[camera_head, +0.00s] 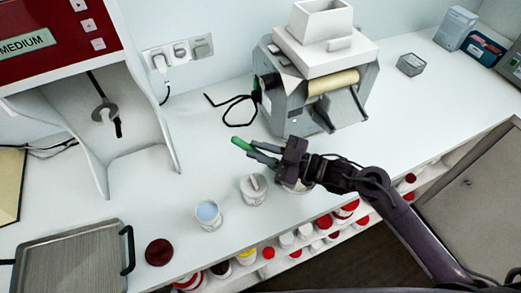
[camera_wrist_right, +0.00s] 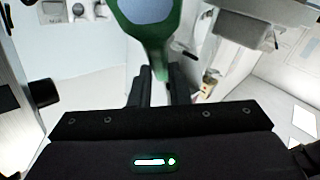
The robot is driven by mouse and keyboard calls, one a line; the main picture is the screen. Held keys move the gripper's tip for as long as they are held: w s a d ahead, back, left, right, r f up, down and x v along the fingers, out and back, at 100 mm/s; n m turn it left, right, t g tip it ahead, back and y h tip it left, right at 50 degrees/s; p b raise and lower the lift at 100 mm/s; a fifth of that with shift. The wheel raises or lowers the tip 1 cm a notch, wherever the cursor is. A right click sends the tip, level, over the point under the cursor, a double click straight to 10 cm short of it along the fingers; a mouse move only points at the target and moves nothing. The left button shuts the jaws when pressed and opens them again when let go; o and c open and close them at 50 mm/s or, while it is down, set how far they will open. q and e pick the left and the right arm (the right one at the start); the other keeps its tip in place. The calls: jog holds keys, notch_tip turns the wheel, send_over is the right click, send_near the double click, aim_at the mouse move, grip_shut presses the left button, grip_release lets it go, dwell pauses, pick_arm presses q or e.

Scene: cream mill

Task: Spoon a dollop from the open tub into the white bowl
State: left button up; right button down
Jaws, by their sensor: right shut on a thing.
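My right gripper (camera_head: 268,153) is shut on a green spoon (camera_head: 242,144) above the counter, left of the mill. In the right wrist view the spoon (camera_wrist_right: 158,55) rises from between the fingers (camera_wrist_right: 155,88), with a pale blue-grey patch on its broad end; I cannot tell whether this is cream. The open tub (camera_head: 208,222), white with pale blue contents, stands at the front of the counter. A white bowl (camera_head: 296,188) sits below my right gripper and is mostly hidden by it. My left gripper is not in view.
A white mortar-like pot (camera_head: 253,197) with a pestle stands between tub and bowl. A dark red round lid (camera_head: 159,252) and a metal tray (camera_head: 72,265) lie front left. The mill (camera_head: 320,75) stands behind. Small jars line a shelf below the front edge.

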jog(key=shift+r+p, duration=1.8)
jog(key=shift+r, duration=0.65)
